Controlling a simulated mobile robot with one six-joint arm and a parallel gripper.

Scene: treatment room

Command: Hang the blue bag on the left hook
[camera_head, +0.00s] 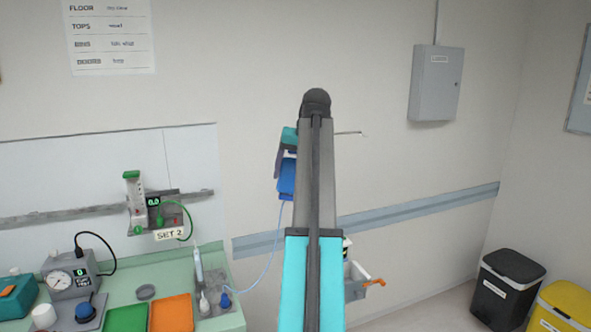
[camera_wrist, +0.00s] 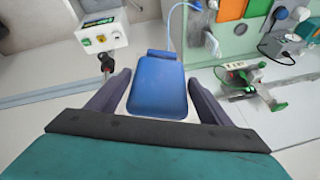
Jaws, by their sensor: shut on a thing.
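The blue bag (camera_head: 287,178) hangs below my gripper (camera_head: 283,152), left of my arm in the head view. In the wrist view the bag (camera_wrist: 158,88) lies between the two dark fingers of my gripper (camera_wrist: 157,95), which is shut on it. A thin pale tube runs from the bag down to the bench. A thin metal rod (camera_head: 348,133) with a small tip sticks out right of my arm, in front of the wall. It may be part of the hooks. My arm hides the area left of it, and I cannot make out a left hook.
A green bench (camera_head: 120,275) with orange and green trays stands lower left. A flowmeter unit (camera_head: 155,208) sits on the wall rail above it. A grey wall box (camera_head: 436,84) is upper right. Black (camera_head: 506,290) and yellow (camera_head: 566,305) bins stand lower right.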

